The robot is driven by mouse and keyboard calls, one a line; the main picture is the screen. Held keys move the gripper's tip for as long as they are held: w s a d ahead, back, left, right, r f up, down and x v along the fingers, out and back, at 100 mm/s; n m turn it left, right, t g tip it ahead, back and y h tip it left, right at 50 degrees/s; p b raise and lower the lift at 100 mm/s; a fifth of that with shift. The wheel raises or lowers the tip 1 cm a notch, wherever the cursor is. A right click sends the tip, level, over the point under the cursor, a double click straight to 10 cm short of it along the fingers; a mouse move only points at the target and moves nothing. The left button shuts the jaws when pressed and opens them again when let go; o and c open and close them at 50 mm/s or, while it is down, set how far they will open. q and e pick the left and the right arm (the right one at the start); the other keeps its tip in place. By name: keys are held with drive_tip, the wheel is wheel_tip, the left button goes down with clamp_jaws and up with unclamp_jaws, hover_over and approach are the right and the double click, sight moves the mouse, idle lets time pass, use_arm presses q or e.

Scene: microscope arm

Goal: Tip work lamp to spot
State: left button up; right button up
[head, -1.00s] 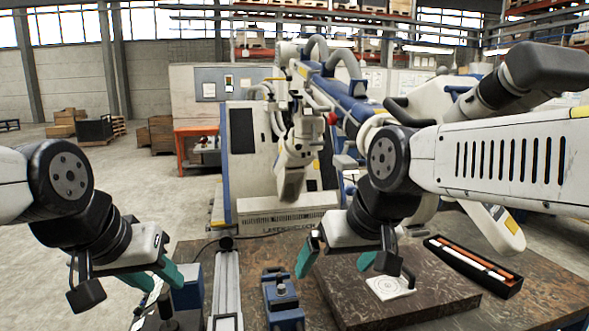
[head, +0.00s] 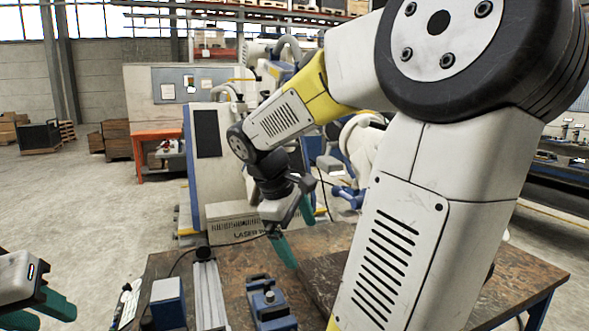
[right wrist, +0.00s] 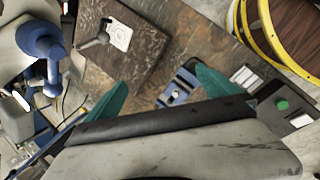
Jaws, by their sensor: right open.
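The work lamp cannot be picked out for sure. A blue knobbed part (head: 349,196) shows just right of my right gripper (head: 293,232). It also shows at the left in the right wrist view (right wrist: 42,48), beside a white body. A white plate (right wrist: 119,37) with ring marks, the likely spot, lies on the dark stone slab (right wrist: 140,70), with a grey post by it; my right arm hides the plate in the head view. My right gripper is open and empty above the bench. My left gripper (head: 38,312) is at the bottom left, fingers apart, partly cut off.
A blue clamp (head: 268,300), a metal rail (head: 208,295) and a blue block (head: 168,302) stand on the bench's front left. A yellow-rimmed round thing (right wrist: 285,35) shows at the upper right in the wrist view. A large machine (head: 215,150) stands behind.

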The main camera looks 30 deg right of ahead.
drive_tip(key=w+d+r+n+g+h, duration=0.3)
drive_tip(key=w+d+n+h, duration=0.2)
drive_tip(key=w+d+h, duration=0.3)
drive_tip(key=n+h, duration=0.3)
drive_tip(key=h, duration=0.2)
approach(321, 169)
drive_tip(key=d, duration=0.3)
drive_tip(key=s+d, duration=0.1)
drive_tip(key=d, duration=0.1)
drive_tip(key=shift+f, duration=0.15)
drive_tip(key=d, duration=0.7)
drive_tip(key=shift+s+d, duration=0.2)
drive_tip(key=shift+s, duration=0.15)
drive_tip(key=c, duration=2.1)
drive_tip(key=shift+o, duration=0.3)
drive_tip(key=w+m, duration=0.1)
drive_tip(key=f+m, duration=0.1)
drive_tip(key=m, duration=0.1)
drive_tip(key=shift+w+f, duration=0.35)
drive_tip(key=shift+w, duration=0.05)
drive_tip(key=shift+w+d+f+m, duration=0.15)
drive_tip(key=shift+w+f+m, duration=0.35)
drive_tip(key=shift+m, duration=0.4)
drive_tip(key=shift+c, duration=0.3)
drive_tip(key=shift+w+r, duration=0.1)
drive_tip(key=o, duration=2.1)
